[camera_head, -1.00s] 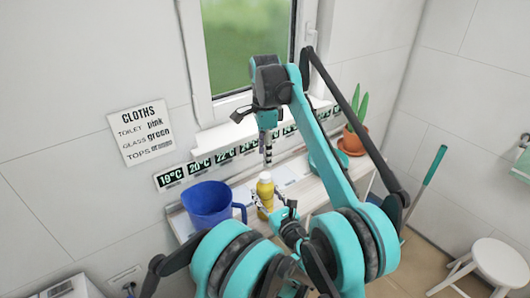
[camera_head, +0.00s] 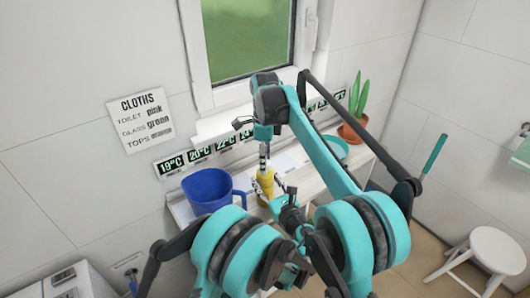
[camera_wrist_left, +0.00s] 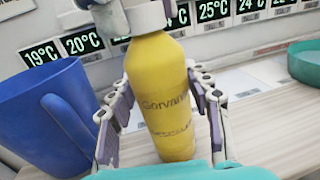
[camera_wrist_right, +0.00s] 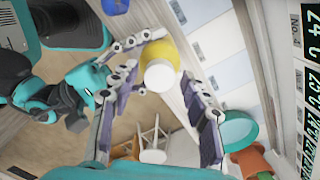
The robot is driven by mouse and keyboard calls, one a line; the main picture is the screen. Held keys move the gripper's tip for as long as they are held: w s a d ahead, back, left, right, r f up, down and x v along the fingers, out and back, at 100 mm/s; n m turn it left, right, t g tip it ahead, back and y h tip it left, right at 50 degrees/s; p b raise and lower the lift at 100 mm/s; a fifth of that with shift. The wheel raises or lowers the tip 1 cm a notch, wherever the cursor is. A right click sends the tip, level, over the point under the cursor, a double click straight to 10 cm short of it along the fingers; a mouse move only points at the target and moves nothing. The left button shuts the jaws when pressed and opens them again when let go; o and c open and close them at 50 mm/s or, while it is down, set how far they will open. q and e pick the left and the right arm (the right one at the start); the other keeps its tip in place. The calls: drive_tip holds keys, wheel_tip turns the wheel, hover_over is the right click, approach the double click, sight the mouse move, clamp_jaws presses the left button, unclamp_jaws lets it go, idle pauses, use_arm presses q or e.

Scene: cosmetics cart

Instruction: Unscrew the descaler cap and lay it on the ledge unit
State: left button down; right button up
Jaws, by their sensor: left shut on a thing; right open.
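The yellow descaler bottle (camera_head: 265,183) stands upright on the wooden-topped ledge unit (camera_wrist_left: 262,125); its printed front faces the left wrist view (camera_wrist_left: 160,95). My left gripper (camera_head: 277,192) is shut on the bottle's body, with a finger along each side in the left wrist view. The white cap (camera_wrist_right: 161,76) is on the bottle's top. My right gripper (camera_head: 264,158) comes down from above, open, with its fingers on either side of the cap. Whether they touch it is unclear. In the head view the fingers mostly hide the cap.
A blue jug (camera_head: 208,190) stands just left of the bottle. A teal bowl (camera_wrist_right: 238,130) and a potted plant (camera_head: 354,125) are farther right on the unit. Temperature labels (camera_wrist_left: 83,42) line the wall behind. Some bare wood is free right of the bottle.

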drive_tip(key=shift+f, duration=0.1)
clamp_jaws()
drive_tip(key=n, duration=1.6)
drive_tip(key=shift+n, duration=0.3)
drive_tip(key=n, duration=0.4)
drive_tip(key=shift+n, duration=0.4)
drive_tip(key=n, duration=0.4)
drive_tip(key=shift+n, duration=0.3)
drive_tip(key=n, duration=0.4)
drive_tip(key=shift+n, duration=0.3)
drive_tip(key=n, duration=0.5)
